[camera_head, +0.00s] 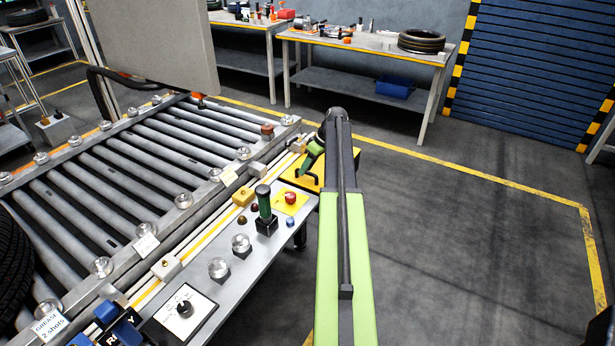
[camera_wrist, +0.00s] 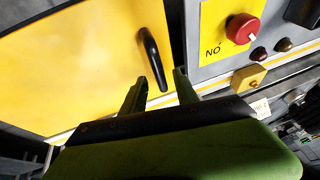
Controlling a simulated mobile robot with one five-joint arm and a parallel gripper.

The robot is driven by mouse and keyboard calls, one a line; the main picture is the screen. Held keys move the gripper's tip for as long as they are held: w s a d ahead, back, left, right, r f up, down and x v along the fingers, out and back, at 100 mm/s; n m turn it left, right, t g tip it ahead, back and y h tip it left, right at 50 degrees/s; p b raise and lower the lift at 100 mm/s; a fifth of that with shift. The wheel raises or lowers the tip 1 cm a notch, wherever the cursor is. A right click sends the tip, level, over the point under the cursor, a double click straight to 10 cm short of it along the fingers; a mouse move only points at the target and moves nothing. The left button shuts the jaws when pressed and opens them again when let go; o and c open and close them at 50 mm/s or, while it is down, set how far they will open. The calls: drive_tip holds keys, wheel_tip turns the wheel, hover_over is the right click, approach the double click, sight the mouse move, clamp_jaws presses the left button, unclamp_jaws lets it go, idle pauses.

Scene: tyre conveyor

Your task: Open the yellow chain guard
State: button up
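The yellow chain guard (camera_wrist: 75,65) is a flat yellow panel with a black bar handle (camera_wrist: 152,55), filling the left of the wrist view. In the head view the guard (camera_head: 287,177) shows at the far end of the control panel, partly hidden by my arm. My gripper (camera_wrist: 161,76) is open, its two green fingers apart, with the lower end of the handle in line with the gap between them. I cannot tell whether the fingers touch the handle. In the head view my gripper (camera_head: 311,158) is over the guard.
A red button (camera_wrist: 242,28) on a yellow plate is right of the guard. The control panel (camera_head: 225,290) also carries a green-handled lever (camera_head: 265,205) and several knobs. The roller conveyor (camera_head: 130,180) runs along the left. Open floor (camera_head: 470,250) is to the right; a workbench (camera_head: 360,45) stands behind.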

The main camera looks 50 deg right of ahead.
drive_tip(key=shift+c, duration=0.4)
clamp_jaws()
drive_tip(key=shift+w, duration=0.1)
idle(1.0)
